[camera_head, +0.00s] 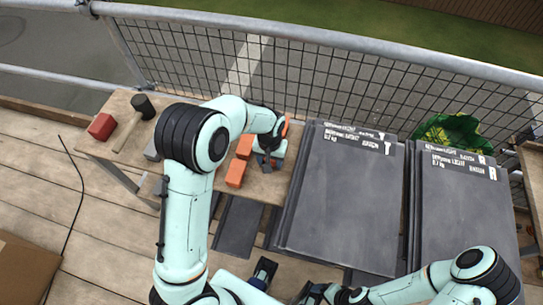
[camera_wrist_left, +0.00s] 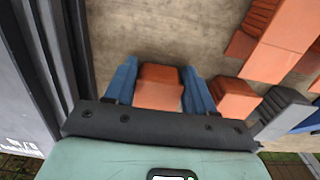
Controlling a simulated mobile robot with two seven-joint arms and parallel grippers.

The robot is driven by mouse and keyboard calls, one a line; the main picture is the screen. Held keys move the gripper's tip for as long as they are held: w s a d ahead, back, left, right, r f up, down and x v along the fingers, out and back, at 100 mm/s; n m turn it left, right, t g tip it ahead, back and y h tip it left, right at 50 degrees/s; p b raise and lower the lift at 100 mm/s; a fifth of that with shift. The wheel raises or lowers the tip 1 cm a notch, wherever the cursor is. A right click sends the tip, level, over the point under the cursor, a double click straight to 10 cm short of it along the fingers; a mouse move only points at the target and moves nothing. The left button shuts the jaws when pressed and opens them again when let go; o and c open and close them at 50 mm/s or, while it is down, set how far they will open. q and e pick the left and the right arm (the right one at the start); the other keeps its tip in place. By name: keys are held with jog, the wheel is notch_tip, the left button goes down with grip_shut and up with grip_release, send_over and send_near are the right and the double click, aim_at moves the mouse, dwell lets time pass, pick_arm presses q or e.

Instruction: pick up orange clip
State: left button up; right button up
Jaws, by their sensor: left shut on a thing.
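My left gripper (camera_head: 267,163) is low over the wooden bench, beside the stack of dark tiles. In the left wrist view its blue fingers (camera_wrist_left: 160,90) are on both sides of an orange clip (camera_wrist_left: 159,86) and shut on it. In the head view that clip is mostly hidden by the hand. Other orange clips (camera_head: 235,173) lie on the bench just left of the gripper, and several show at the right of the left wrist view (camera_wrist_left: 275,50). My right gripper (camera_head: 308,292) is at the bottom edge, partly out of sight; its opening is unclear.
Dark tile stacks (camera_head: 345,200) (camera_head: 465,215) stand right of the bench (camera_head: 110,155). A red block (camera_head: 102,126) and a mallet (camera_head: 143,107) lie at the bench's left end. A mesh guardrail (camera_head: 330,80) runs behind. A green bag (camera_head: 452,130) is at the back right.

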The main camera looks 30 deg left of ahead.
pick_arm(q)
jog(key=shift+r, duration=0.2)
notch_tip(320, 180, up, 20)
jog(key=p, duration=0.2)
jog(key=shift+f, duration=0.15)
pick_arm(e)
jog(key=r, duration=0.1)
jog(key=w+r, duration=0.1)
jog(key=shift+r, duration=0.3)
pick_arm(q)
jog(key=o, duration=0.4)
grip_shut()
dwell(0.6)
